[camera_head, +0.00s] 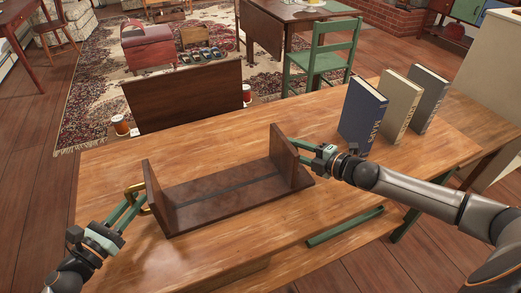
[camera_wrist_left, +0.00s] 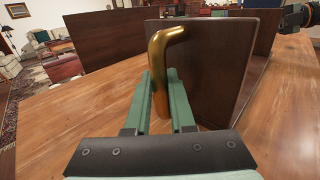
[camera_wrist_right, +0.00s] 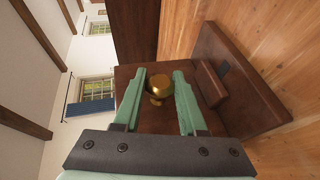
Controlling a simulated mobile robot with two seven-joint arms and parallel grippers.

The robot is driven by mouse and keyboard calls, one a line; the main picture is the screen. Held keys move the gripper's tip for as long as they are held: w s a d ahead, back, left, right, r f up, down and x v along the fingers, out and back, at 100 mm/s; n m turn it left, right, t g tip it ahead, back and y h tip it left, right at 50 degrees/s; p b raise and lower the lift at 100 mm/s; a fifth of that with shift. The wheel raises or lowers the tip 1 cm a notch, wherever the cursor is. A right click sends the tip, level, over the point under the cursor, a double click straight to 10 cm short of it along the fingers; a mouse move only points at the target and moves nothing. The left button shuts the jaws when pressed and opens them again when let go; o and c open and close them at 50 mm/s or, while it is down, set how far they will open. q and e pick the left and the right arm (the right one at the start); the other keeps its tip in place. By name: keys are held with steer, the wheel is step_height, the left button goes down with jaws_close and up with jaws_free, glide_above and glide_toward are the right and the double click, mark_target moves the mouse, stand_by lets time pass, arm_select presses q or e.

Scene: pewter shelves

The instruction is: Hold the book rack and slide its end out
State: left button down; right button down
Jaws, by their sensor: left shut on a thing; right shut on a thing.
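The dark brown wooden book rack (camera_head: 226,191) lies on the table, with an upright end panel at each side and a dark slot along its base. My left gripper (camera_head: 138,200) is shut on the brass handle (camera_wrist_left: 161,75) at the rack's left end; the left end panel (camera_wrist_left: 215,62) stands just beyond it. My right gripper (camera_head: 308,147) is at the right end panel (camera_head: 288,157). In the right wrist view its fingers (camera_wrist_right: 159,88) close around a round brass knob (camera_wrist_right: 159,86) on that panel. The knob is hidden in the head view.
Three upright books, blue (camera_head: 362,116), beige (camera_head: 400,106) and grey (camera_head: 428,99), stand on the wooden table (camera_head: 240,115) at the back right. The table between rack and books is clear.

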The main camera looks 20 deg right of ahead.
arm_select(q)
steer(key=shift+a, duration=0.1)
arm_select(e)
steer(key=shift+d, duration=0.1)
steer(key=shift+c, duration=2.3)
jaws_free()
steer(key=shift+v, duration=1.85)
steer(key=v, duration=0.8)
steer(key=shift+s, duration=0.15)
arm_select(q)
steer(key=c, duration=0.7)
jaws_free()
